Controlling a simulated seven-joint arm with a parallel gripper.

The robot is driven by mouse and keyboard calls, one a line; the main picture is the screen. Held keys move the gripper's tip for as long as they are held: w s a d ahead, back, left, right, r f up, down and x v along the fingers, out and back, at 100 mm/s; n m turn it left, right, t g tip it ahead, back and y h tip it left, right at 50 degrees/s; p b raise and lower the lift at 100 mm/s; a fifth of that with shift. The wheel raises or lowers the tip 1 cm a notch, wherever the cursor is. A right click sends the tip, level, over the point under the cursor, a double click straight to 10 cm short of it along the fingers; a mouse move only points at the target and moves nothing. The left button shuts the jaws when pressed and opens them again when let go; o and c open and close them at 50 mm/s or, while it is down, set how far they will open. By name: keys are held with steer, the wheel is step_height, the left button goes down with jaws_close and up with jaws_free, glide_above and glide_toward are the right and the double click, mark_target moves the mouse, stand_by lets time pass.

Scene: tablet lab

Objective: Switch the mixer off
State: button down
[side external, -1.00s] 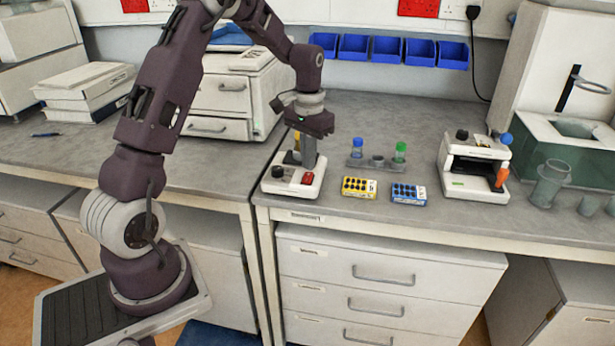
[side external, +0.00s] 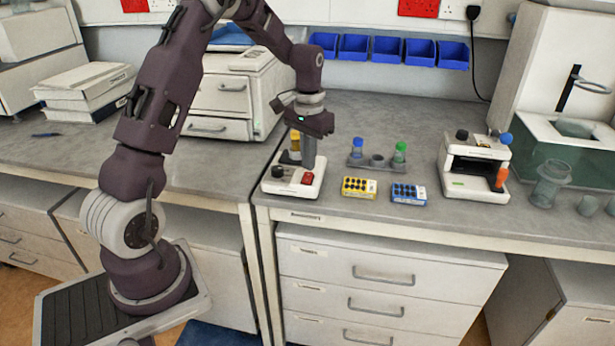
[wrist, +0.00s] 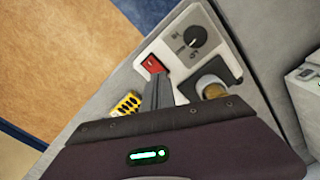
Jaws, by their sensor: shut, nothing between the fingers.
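The mixer (side external: 292,190) is a small white-topped unit near the bench's front edge. On it are a black knob (side external: 278,172), a red switch (side external: 308,178) and a yellow-capped vial (side external: 295,141) standing at the back. My gripper (side external: 308,168) is shut and empty, pointing down just above and behind the red switch. In the wrist view the switch (wrist: 153,65) shows right at the fingertips (wrist: 158,77), with the knob (wrist: 195,36) and a marked scale beyond it. I cannot tell whether the fingers touch the switch or which way it is set.
A yellow box (side external: 359,187) and a blue box (side external: 409,194) lie right of the mixer. Behind them a rack (side external: 378,162) holds blue- and green-capped vials. A white device (side external: 474,168) and glassware (side external: 550,184) stand farther right. Bench left of the mixer is clear.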

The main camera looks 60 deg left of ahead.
mark_target(309, 174)
steer(key=shift+f, duration=0.95)
stand_by(0.3)
steer(key=shift+r, duration=3.55)
steer(key=s+d+r+m+t, duration=0.1)
steer(key=s+d+r+t, duration=0.2)
steer(key=s+d+r, duration=0.8)
steer(key=s+d+m+t, duration=0.2)
steer(key=s+d, duration=0.7)
steer(key=s, duration=0.5)
steer(key=shift+s+f+t, duration=0.15)
steer(key=shift+f+t, duration=0.05)
steer(key=shift+t, duration=0.1)
